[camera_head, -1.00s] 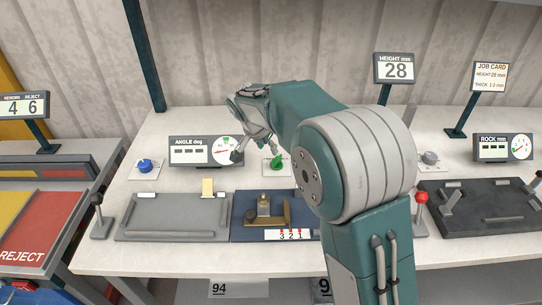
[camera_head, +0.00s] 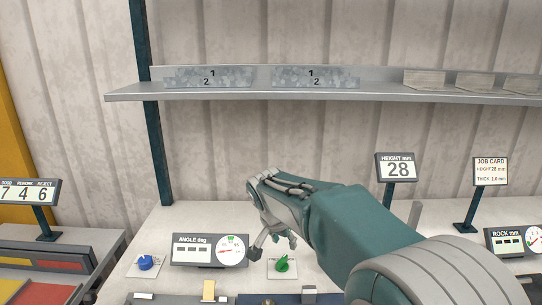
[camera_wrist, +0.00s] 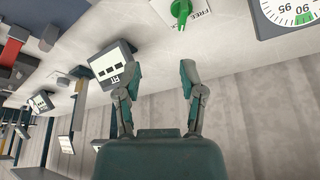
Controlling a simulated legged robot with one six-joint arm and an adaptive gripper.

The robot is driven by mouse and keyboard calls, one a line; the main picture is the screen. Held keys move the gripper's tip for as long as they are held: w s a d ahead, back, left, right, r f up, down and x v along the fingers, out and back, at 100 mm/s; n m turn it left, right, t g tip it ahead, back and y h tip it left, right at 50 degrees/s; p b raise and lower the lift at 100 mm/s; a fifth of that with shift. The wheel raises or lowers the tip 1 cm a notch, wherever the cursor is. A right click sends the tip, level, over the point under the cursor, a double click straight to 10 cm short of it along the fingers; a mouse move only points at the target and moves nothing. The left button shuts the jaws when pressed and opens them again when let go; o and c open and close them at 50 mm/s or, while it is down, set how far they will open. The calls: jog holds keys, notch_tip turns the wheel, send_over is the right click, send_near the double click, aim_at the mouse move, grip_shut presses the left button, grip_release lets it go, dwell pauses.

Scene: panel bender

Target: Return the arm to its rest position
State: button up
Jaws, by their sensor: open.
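The green knob (camera_wrist: 181,10) lies beyond the fingertips there. My arm comes in from the lower right of the head view and hides part of the bench.
A shelf (camera_head: 390,98) with stacked metal sheets (camera_head: 210,77) runs above the bench. The height display (camera_head: 397,168) and job card (camera_head: 490,171) stand on posts to the right. A blue knob (camera_head: 145,262) is at left. The wall between shelf and bench is clear.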

jog(key=s+d+r+n+y, duration=0.1)
jog(key=s+d+r, duration=0.25)
jog(key=s, duration=0.25)
jog(key=s+d+r+n, duration=0.2)
jog(key=s+d, duration=0.3)
jog(key=s, duration=0.2)
jog(key=s+d+f+n+t, duration=0.1)
jog(key=s+d, duration=0.1)
jog(key=s, duration=0.6)
jog(key=s+d+f+n+y, duration=0.1)
jog(key=s+d+f+n, duration=0.1)
jog(key=s, duration=0.5)
jog(key=shift+s+t, duration=0.35)
jog(key=shift+t, duration=0.05)
